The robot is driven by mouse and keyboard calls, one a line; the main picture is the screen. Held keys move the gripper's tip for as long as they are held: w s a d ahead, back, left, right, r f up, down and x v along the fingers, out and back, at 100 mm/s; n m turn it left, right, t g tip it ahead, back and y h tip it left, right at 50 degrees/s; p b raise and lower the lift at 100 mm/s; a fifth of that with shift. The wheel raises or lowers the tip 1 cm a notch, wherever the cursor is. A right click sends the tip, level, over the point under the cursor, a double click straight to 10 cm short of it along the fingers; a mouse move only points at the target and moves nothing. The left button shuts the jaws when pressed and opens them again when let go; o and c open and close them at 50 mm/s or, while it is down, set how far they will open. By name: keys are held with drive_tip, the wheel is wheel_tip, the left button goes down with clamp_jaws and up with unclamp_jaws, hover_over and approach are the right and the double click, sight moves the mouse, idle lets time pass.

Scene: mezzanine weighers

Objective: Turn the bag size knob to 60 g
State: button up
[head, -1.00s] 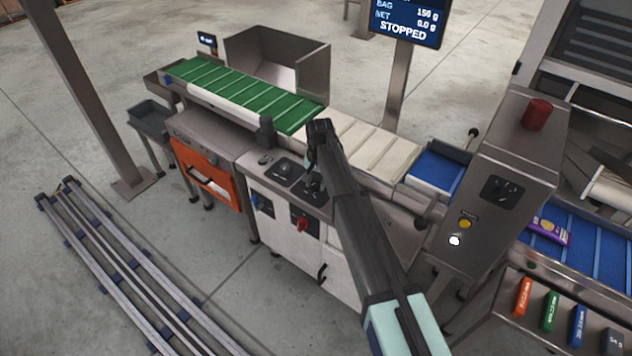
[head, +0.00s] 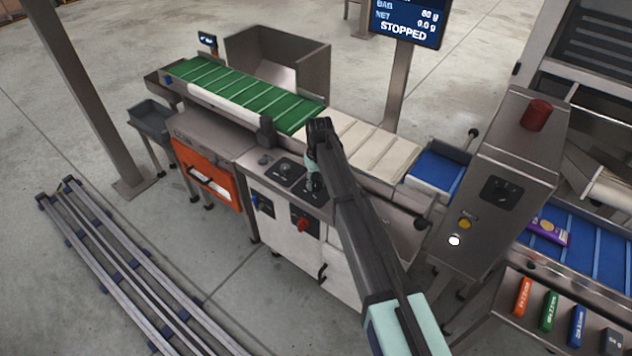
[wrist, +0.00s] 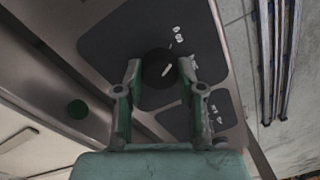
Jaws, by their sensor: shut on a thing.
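The bag size knob (wrist: 160,72) is a round black knob with a white pointer line, on a dark dial plate (wrist: 130,40) with small white marks, partly too small to read. My gripper (wrist: 161,70) is shut on the knob, one finger on each side. In the head view my gripper (head: 313,184) is down at the right-hand dial plate on the steel cabinet top, and my arm hides the knob. The display (head: 408,20) at the top shows STOPPED, with a blurred bag value that looks like 60 g and a net of 0.0 g.
Left of my gripper, another black dial (head: 286,168) sits on the cabinet top. A red switch (head: 303,224) and a blue switch (head: 256,201) are on its front. The conveyor (head: 375,150) runs just behind. A steel control box (head: 505,180) stands to the right.

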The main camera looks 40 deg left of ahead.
sight(317, 182)
drive_tip(key=shift+n, duration=0.3)
drive_tip(key=o, duration=1.1)
drive_tip(key=shift+o, duration=0.2)
wheel_tip(317, 182, up, 12)
drive_tip(key=shift+w+d, duration=0.15)
drive_tip(key=shift+w, duration=0.1)
